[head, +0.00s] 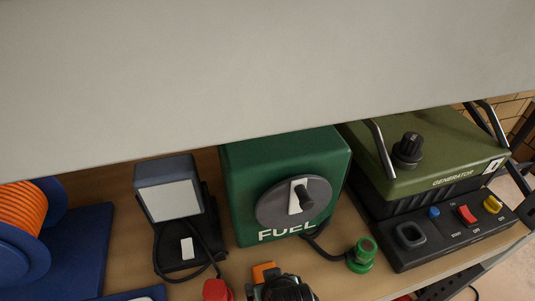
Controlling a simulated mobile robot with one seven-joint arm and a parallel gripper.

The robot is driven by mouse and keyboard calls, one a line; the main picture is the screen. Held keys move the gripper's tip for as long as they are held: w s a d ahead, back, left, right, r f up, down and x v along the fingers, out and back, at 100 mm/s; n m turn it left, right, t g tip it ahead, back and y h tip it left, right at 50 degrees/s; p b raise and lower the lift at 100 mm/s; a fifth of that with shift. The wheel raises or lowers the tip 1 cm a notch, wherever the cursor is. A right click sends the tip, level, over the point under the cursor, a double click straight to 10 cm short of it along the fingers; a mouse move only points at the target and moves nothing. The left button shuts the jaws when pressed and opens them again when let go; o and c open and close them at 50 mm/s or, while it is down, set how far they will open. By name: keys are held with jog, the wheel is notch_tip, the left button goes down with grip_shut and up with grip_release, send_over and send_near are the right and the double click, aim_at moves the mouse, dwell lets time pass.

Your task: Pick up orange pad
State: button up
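A small orange block-like piece (264,271), which looks like the orange pad, shows at the bottom middle on the wooden shelf, in front of the green FUEL box. Its lower part is hidden by a dark rounded object (285,289) that the bottom edge cuts off. I cannot tell what this object is or whether it touches the orange piece. I see nothing that I can clearly make out as my gripper.
The green FUEL box (238,190) stands behind, a lamp (168,200) with a cable left of it. A green knob-like piece (361,256), a red piece (216,290) and the generator (450,150) are nearby. A pale overhead panel (250,70) crosses the top.

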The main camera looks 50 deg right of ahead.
jog(key=shift+x, duration=1.7)
jog(key=shift+d, duration=0.1)
jog(key=shift+r, duration=0.1)
jog(key=c, duration=1.4)
notch_tip(320, 180, up, 10)
jog(key=shift+b, duration=0.4)
